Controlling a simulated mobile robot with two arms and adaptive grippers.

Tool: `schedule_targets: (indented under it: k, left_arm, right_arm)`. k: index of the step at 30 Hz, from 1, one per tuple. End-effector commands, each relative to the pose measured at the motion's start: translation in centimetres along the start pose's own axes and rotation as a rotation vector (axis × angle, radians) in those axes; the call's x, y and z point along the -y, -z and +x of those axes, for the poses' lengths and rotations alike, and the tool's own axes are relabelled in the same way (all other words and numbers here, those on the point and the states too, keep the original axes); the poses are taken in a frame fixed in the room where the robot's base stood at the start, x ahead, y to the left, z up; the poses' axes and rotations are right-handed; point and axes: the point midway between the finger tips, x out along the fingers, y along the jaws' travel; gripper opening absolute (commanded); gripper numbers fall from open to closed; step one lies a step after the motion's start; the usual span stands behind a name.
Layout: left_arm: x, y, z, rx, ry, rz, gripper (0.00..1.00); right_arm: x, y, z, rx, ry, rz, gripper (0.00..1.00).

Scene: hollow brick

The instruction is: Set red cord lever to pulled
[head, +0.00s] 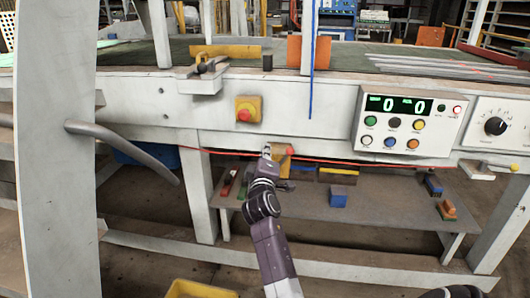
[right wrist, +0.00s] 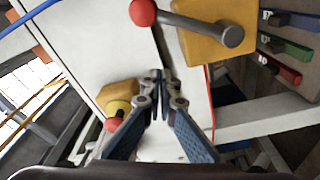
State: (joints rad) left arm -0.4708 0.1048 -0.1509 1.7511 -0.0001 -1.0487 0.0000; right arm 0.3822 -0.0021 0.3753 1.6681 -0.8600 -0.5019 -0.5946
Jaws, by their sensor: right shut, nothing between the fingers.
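The red cord (head: 345,162) runs along the underside of the machine's front rail. The cord lever's yellow box (head: 281,157) hangs under the rail, with a red ball knob (head: 290,151). In the right wrist view the yellow box (right wrist: 212,30) is at the top, and its grey lever arm reaches left to the red knob (right wrist: 143,12). My right gripper (head: 267,150) is in front of the box, left of the knob, and hides part of it. In the right wrist view its fingertips (right wrist: 160,76) are together and empty, apart from the knob and lever arm. My left gripper is not in view.
A yellow emergency stop box with a red button (head: 244,115) is above my gripper. A control panel (head: 408,120) is to the right. A lower shelf (head: 370,205) holds a blue block (head: 338,197). A grey curved bar (head: 125,145) juts out at left.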

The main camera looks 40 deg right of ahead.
Motion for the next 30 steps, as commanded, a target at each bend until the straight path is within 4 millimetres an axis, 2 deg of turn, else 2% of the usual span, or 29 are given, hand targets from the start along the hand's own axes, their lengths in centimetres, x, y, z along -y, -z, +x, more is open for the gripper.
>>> schedule_targets:
  k: [1, 3, 12, 18, 30]
  left_arm:
    - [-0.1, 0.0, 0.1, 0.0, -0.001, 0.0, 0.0]
    - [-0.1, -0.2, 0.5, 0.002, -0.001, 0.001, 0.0]
    - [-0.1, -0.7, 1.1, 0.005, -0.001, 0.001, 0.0]
    - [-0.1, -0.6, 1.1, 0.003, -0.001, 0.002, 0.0]
    - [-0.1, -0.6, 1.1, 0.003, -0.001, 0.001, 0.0]
  right_arm:
    - [0.5, 0.0, -1.6, -0.001, 0.008, 0.0, 0.0]
    - [0.5, 0.0, -3.1, -0.001, 0.007, 0.0, 0.0]
    - [0.6, 0.0, -8.3, -0.001, 0.006, 0.0, 0.0]
    - [0.6, 0.0, -9.7, 0.0, 0.005, -0.001, 0.0]
    - [0.5, 0.0, -9.7, 0.0, 0.004, -0.001, 0.0]
